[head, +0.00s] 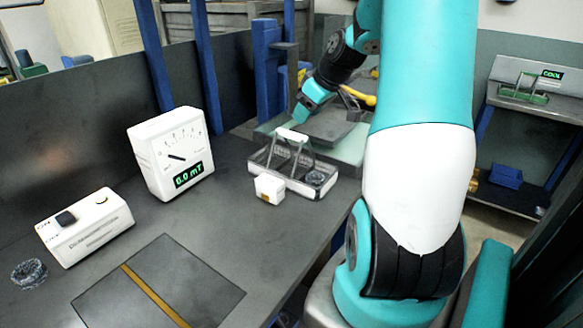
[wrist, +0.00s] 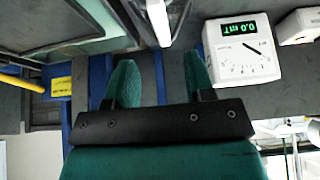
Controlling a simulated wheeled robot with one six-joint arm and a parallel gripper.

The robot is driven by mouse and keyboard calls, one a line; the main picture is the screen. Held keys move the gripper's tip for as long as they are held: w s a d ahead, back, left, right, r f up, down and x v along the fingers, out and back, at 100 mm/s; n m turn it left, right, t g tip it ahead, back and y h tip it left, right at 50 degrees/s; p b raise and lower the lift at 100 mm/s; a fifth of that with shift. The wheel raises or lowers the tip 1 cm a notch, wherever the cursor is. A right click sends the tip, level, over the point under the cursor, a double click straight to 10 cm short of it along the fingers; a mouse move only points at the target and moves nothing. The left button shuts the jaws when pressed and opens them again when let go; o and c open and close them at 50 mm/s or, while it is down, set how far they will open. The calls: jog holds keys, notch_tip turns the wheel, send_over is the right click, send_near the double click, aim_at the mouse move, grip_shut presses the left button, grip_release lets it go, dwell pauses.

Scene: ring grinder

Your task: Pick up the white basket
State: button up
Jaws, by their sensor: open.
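The white basket (head: 322,188) stands on the dark bench in the head view. It has a raised handle with a white grip bar (head: 292,134) and holds a small dark ring-like item (head: 315,178). My gripper (head: 302,112) is above and slightly behind the handle in the head view, pointing down and apart from it. In the wrist view my gripper (wrist: 160,70) has its two green fingers spread with nothing between them. The handle's white bar (wrist: 158,22) shows just beyond the fingertips. Most of the basket is cut off by the top edge there.
A white meter (head: 172,152) reading 0.0 mT stands left of the basket; it also shows in the wrist view (wrist: 243,50). A small white block (head: 269,187) sits at the basket's front. A white switch box (head: 85,226) and another ring (head: 29,272) lie farther left.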

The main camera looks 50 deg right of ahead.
aim_at(292, 133)
jog(key=p+x, duration=0.1)
jog(key=x, duration=0.8)
jog(key=shift+w+a+f+p, duration=0.1)
jog(key=shift+p, duration=0.2)
grip_shut()
